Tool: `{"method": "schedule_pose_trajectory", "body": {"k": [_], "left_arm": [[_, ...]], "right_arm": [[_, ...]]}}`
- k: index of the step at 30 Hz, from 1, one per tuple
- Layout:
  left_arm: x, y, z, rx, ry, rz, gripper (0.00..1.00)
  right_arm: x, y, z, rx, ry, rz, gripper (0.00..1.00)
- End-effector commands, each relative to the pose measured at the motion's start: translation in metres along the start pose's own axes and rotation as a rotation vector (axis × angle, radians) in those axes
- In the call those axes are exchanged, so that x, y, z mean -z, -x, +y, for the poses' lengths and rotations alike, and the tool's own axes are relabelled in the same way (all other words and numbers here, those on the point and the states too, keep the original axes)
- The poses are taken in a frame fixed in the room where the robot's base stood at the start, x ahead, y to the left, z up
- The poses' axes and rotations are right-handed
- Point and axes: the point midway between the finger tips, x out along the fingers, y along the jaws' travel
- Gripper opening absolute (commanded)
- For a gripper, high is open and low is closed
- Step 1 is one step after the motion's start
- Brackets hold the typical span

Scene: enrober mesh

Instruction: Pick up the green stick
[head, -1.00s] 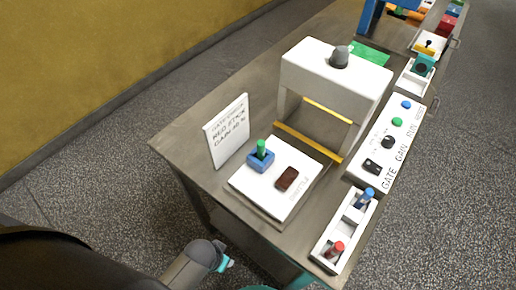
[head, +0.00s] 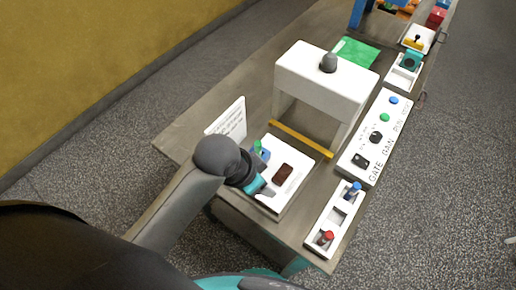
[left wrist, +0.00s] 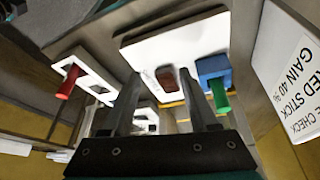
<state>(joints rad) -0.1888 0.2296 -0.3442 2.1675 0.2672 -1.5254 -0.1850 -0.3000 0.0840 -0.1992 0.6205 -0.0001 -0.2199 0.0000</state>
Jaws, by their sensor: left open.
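The green stick (head: 257,146) stands in a blue holder (head: 265,155) on a white plate (head: 299,165) near the table's front end. It also shows in the left wrist view (left wrist: 219,97), with its blue holder (left wrist: 213,69), just right of my fingers. My left gripper (head: 266,188) is over the near-left edge of the plate, and my arm covers part of the plate in the head view. In the left wrist view the gripper (left wrist: 158,74) is open and empty, its fingers apart. The stick is outside the gap between them. My right gripper is not in view.
A dark red block (head: 283,172) lies on the plate beside the holder. A white sign (head: 228,118) stands behind it. A white arch (head: 325,85) stands farther back. A rack (head: 335,217) with a red stick (head: 326,237) and a blue stick (head: 354,190) is at right, below a control panel (head: 374,140).

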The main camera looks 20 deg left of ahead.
Motion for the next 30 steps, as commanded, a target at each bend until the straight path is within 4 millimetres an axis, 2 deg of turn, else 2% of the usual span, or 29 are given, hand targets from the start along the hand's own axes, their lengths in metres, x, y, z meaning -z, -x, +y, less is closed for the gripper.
{"method": "schedule_pose_trajectory", "body": {"k": [1, 3, 6, 12, 17, 21, 30], "left_arm": [[0.017, 0.004, 0.000, -0.016, -0.075, 0.011, 0.60], [0.034, 0.007, 0.004, -0.044, -0.176, 0.015, 0.60], [0.054, 0.014, 0.007, -0.080, -0.321, 0.010, 0.60], [0.082, 0.031, 0.004, -0.126, -0.600, -0.035, 0.60], [0.095, 0.048, -0.009, -0.148, -0.801, -0.102, 0.60], [0.102, 0.066, -0.027, -0.162, -0.952, -0.180, 0.60], [0.108, 0.105, -0.065, -0.193, -1.147, -0.330, 0.60]], "right_arm": [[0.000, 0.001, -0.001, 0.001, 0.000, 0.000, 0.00], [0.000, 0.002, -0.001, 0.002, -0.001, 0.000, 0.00], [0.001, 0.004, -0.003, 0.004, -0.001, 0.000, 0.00], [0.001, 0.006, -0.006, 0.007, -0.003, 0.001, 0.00], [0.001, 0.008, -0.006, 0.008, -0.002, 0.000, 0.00], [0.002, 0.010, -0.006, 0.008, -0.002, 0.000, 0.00], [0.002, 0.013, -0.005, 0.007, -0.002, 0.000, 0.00]]}}
